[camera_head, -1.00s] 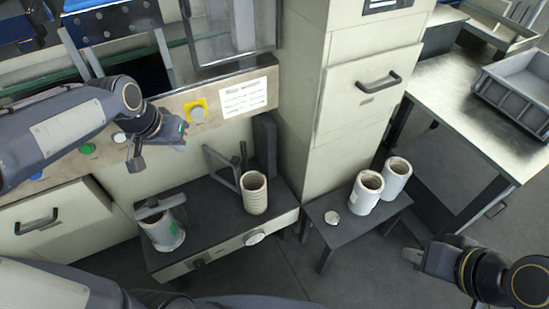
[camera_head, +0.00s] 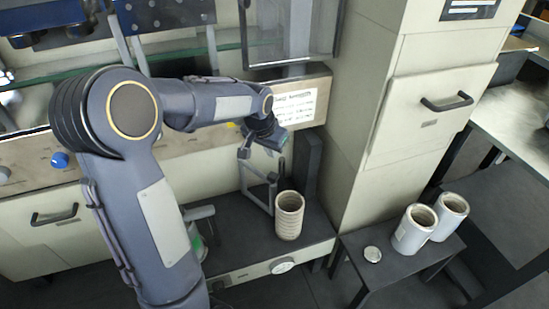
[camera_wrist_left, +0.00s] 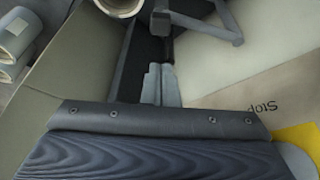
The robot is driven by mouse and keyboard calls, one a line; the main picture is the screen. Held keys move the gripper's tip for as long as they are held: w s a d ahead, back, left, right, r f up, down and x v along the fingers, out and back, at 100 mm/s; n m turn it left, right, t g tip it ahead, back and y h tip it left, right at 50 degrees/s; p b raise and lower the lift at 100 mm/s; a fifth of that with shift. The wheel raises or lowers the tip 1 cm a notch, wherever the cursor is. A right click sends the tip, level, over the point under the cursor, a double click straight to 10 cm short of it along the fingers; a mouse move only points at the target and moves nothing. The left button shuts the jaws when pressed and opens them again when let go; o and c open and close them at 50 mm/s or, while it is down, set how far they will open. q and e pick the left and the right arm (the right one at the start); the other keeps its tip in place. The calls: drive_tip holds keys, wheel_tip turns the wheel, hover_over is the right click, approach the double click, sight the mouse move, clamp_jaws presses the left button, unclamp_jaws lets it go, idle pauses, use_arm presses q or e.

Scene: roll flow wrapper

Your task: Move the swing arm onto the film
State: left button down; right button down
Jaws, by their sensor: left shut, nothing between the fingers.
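The swing arm (camera_head: 258,188) is a grey angular frame standing on the low shelf unit, just left of the ribbed cream film roll (camera_head: 289,216). They look apart in the head view. My left gripper (camera_head: 245,152) is above the swing arm's upper end, shut and empty. In the left wrist view, my shut fingers (camera_wrist_left: 160,84) point toward a dark post, with the swing arm (camera_wrist_left: 205,25) beyond them to the right. The film roll (camera_wrist_left: 119,6) is cut off at the top edge. I cannot tell whether the fingers touch the swing arm. My right gripper is out of view.
Another roll (camera_head: 198,245) on the shelf's left is mostly hidden behind my left arm. A tall cabinet (camera_head: 375,130) and the control panel (camera_head: 320,88) border the space.

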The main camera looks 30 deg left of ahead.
sight(272, 173)
use_arm(q)
drive_tip(key=b+x, duration=0.3)
drive_tip(key=x, duration=0.6)
drive_tip(key=shift+s+a+m+h+p, duration=0.15)
drive_tip(key=shift+s+m+p, duration=0.1)
drive_tip(key=shift+s+m, duration=0.3)
drive_tip(key=shift+s+a+m+h+p, duration=0.1)
drive_tip(key=shift+s+m+h+p, duration=0.2)
drive_tip(key=shift+s, duration=0.35)
drive_tip(key=s+a+m+h+p, duration=0.1)
drive_tip(key=s+a+m, duration=0.3)
drive_tip(key=s, duration=0.3)
drive_tip(key=shift+m+g, duration=0.4)
drive_tip(key=shift+m, duration=0.35)
drive_tip(key=shift+s+r+p, duration=0.1)
drive_tip(key=shift+p, duration=0.2)
